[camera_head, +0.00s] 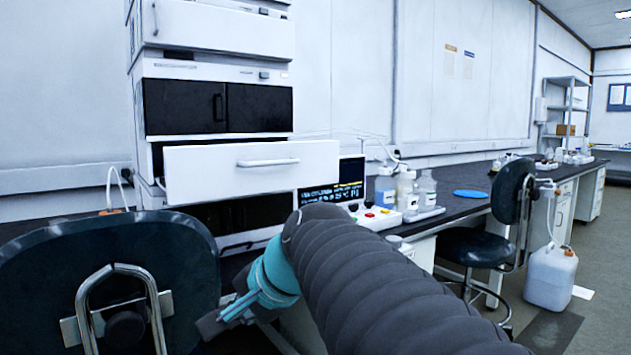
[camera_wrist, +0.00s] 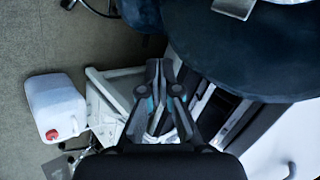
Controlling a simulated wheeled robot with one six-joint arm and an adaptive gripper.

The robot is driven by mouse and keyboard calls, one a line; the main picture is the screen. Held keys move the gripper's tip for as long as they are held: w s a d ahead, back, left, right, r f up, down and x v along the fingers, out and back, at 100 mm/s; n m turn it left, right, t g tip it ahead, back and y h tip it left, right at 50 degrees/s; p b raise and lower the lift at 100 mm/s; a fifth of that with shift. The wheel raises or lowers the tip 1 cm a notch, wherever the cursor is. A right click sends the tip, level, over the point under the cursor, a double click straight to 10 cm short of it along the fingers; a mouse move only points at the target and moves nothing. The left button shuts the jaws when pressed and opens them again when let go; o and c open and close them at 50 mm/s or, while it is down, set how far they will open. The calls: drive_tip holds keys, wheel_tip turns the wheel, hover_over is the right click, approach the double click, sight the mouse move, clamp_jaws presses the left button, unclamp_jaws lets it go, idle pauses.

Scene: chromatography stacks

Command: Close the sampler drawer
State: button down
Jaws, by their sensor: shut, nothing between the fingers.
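The sampler drawer (camera_head: 215,170) has a white front with a bar handle (camera_head: 267,162). It stands out from the chromatography stack (camera_head: 210,67), with a dark gap above and below it. In the wrist view a white panel with a curved handle at the lower right (camera_wrist: 290,142) looks like the drawer front. My gripper shows in the wrist view (camera_wrist: 160,70), its fingers together and empty.
A dark chair (camera_head: 110,270) stands close at the left front, and another chair (camera_head: 478,245) at the right. Bottles (camera_head: 405,190) and a small screen (camera_head: 333,183) sit right of the drawer. A white jug (camera_head: 549,278) is on the floor.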

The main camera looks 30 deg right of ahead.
drive_tip(key=w+d+r+m+t+b, duration=0.2)
drive_tip(key=w+d+r+m+t, duration=0.1)
drive_tip(key=w+d+r+m, duration=0.3)
drive_tip(key=m+t+h+b, duration=0.2)
drive_tip(key=m+t+b, duration=0.35)
drive_tip(key=m, duration=1.15)
approach(331, 163)
drive_tip(key=shift+t, duration=0.45)
drive_tip(key=w, duration=0.4)
drive_tip(key=w+f, duration=0.1)
drive_tip(key=w, duration=0.2)
drive_tip(key=shift+w+a, duration=0.1)
drive_tip(key=shift+a, duration=0.1)
drive_tip(key=shift+w+d+r, duration=0.1)
